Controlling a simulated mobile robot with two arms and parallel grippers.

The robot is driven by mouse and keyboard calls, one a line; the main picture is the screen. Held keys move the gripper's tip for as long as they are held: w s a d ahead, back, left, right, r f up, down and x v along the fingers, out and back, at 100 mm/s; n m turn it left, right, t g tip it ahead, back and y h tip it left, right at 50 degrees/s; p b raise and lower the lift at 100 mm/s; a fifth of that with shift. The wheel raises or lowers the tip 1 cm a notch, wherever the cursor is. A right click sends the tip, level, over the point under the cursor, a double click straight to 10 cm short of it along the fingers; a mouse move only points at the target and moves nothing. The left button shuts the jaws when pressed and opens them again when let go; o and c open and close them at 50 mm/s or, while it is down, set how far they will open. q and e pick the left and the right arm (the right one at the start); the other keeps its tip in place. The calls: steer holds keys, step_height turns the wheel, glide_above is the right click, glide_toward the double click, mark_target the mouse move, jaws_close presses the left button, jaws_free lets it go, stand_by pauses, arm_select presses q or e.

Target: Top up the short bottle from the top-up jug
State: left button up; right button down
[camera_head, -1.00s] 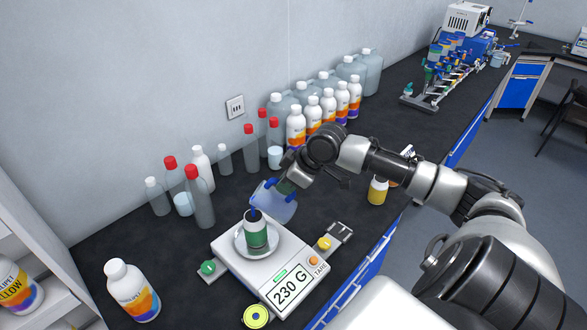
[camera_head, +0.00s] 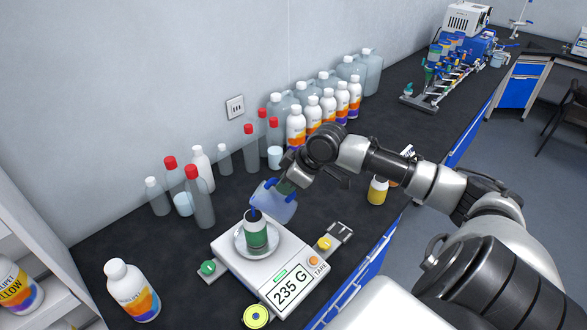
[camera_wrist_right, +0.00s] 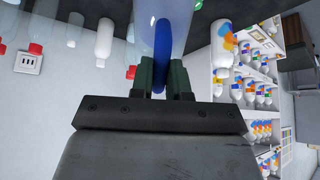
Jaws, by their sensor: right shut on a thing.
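My right gripper (camera_head: 284,186) is shut on the blue handle of the translucent top-up jug (camera_head: 278,207). It holds the jug tilted, with its lip over the short bottle (camera_head: 256,238). Blue ink shows at the lip and the bottle's dark mouth. The short bottle has a green label and stands upright on the round pan of the white scale (camera_head: 225,245). The display (camera_head: 290,288) reads 235 G. In the right wrist view, the fingers (camera_wrist_right: 162,78) close around the blue handle (camera_wrist_right: 163,45). My left gripper is not in view.
A green-knobbed piece (camera_head: 208,267) and a yellow-knobbed piece (camera_head: 324,243) flank the scale. A yellow-ringed round item (camera_head: 256,316) lies in front. A white bottle (camera_head: 132,292) stands left. Clear red-capped bottles (camera_head: 199,203) stand behind. A yellow jar (camera_head: 377,190) stands right.

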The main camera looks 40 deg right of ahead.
stand_by(0.7)
steer(key=shift+s+d+f+t+y+b, duration=0.2)
steer(key=shift+s+f+t+y+b, duration=0.25)
steer(key=shift+b, duration=0.55)
steer(key=shift+s+d+f+t+b, duration=0.15)
steer(key=shift+s+f+t+b, duration=0.15)
steer(key=shift+t, duration=0.35)
steer(key=shift+s+d+r+t+y, duration=0.2)
steer(key=shift+r+t+y, duration=0.05)
steer(key=shift+t+y, duration=0.35)
steer(key=shift+f+b, duration=0.35)
steer(key=shift+b, duration=0.1)
steer(key=shift+s+d+f+t+y+b, duration=0.15)
steer(key=shift+f+t+y+b, duration=0.6)
steer(key=shift+b, duration=1.15)
steer(key=shift+s+d+f+t+y+b, duration=0.1)
steer(key=shift+s+f+t+y+b, duration=0.15)
steer(key=shift+t+b, duration=1.2)
